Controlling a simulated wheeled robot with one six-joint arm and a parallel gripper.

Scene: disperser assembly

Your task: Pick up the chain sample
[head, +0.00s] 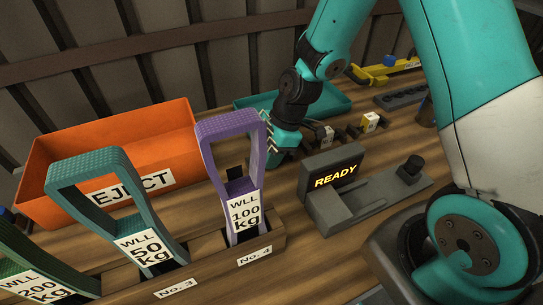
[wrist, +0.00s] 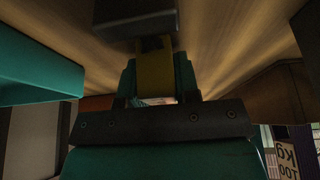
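No chain links can be made out in either view. In the wrist view, a yellow-olive piece (wrist: 155,72) lies between the teal fingers of my gripper (wrist: 157,88), below a dark block (wrist: 135,17). No clear gap shows beside the piece, but whether the fingers grip it is unclear.
A purple handle marked 100 kg (head: 244,180) and a green handle marked 50 kg (head: 72,178) stand in a wooden rack (head: 215,268). An orange EJECT bin (head: 60,155) is behind. A grey READY device (head: 345,195) stands in front. A teal tray (head: 335,103) lies behind my gripper.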

